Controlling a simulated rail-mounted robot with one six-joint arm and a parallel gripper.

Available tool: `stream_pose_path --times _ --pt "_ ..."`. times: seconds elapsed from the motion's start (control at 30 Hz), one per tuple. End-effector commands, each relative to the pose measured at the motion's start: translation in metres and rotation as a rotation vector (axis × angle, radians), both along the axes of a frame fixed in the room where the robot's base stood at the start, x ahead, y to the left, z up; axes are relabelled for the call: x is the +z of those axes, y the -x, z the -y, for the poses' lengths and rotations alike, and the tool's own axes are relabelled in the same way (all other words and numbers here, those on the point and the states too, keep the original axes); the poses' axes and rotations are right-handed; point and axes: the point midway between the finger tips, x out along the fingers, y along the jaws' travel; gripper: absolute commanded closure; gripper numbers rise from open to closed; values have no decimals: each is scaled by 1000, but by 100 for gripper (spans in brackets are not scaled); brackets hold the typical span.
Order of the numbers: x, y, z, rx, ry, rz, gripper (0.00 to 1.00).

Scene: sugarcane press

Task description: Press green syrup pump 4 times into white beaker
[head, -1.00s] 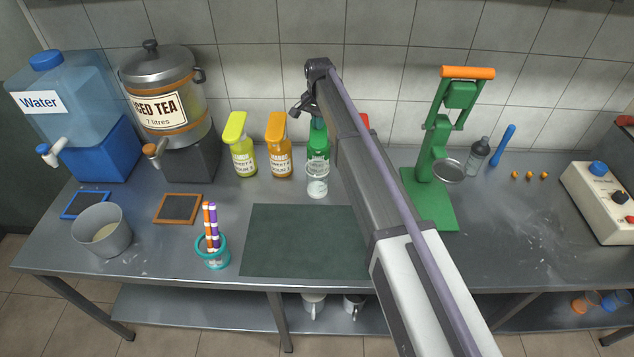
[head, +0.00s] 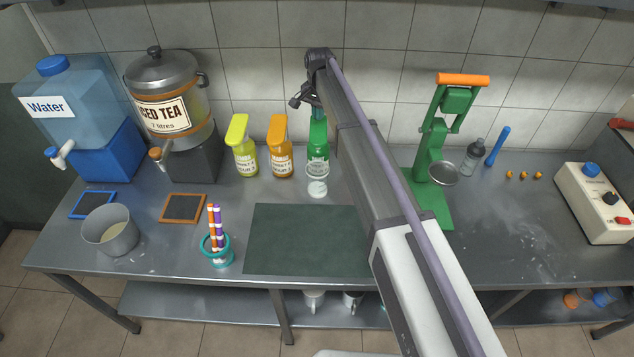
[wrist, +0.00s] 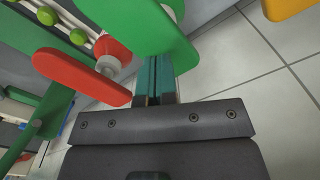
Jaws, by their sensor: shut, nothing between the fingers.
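The green syrup pump bottle (head: 318,152) stands upright at the back of the counter, right of the orange bottle. The white beaker (head: 317,188) stands directly in front of it, below its spout side. My gripper (wrist: 155,98) is shut and empty, its teal fingers pointing at the green pump head (wrist: 135,22). In the wrist view the fingertips overlap the edge of the pump head; I cannot tell whether they touch it. In the head view my gripper (head: 316,108) is at the top of the green bottle, partly hidden by my arm.
A yellow-green bottle (head: 244,158) and an orange bottle (head: 280,160) stand to the left. A red pump head (wrist: 75,75) is close beside the green one. The green press (head: 432,165) stands to the right. A dark mat (head: 295,240) lies in front, clear.

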Motion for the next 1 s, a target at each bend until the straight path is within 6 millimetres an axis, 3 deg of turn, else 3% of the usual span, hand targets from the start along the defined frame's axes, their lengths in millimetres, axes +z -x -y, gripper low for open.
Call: stream_pose_path --times 1.0 --pt "-28 0 0 0 0 0 100"
